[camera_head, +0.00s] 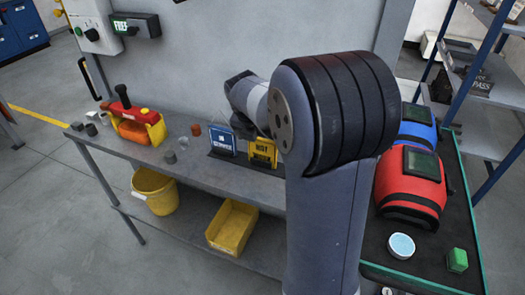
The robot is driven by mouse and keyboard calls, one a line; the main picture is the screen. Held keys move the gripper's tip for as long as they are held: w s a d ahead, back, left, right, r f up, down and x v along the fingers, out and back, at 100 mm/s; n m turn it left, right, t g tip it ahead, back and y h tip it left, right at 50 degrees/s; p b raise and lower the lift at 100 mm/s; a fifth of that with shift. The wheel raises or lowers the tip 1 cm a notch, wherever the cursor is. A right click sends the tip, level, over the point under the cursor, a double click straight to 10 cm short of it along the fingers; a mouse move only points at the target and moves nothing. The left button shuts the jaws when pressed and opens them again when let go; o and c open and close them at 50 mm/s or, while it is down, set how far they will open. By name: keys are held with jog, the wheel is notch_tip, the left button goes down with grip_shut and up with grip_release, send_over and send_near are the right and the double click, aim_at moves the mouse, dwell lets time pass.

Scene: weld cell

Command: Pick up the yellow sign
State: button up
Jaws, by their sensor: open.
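The yellow sign (263,151) stands upright in a dark holder on the grey workbench, with dark lettering on its face. A blue sign (222,142) with white markings stands just to its left. My gripper (243,127) shows as a dark shape above and behind the two signs, partly hidden by my own arm. It is open, with nothing seen in it. Its fingertips are hard to make out, and I cannot tell if they touch a sign. My arm covers the area right of the yellow sign.
A red and yellow tool (137,120) and several small blocks stand on the workbench (200,172) to the left. A yellow bucket (156,190) and yellow bin (232,226) sit below. Red (411,185) and blue (418,129) welding helmets lie at right. A wall rises behind the bench.

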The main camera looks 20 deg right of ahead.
aim_at(262, 143)
jog(key=x, duration=0.3)
jog(key=shift+d+f, duration=0.15)
jog(key=shift+d, duration=0.05)
jog(key=c, duration=1)
jog(key=shift+o, duration=0.2)
notch_tip(262, 143, up, 10)
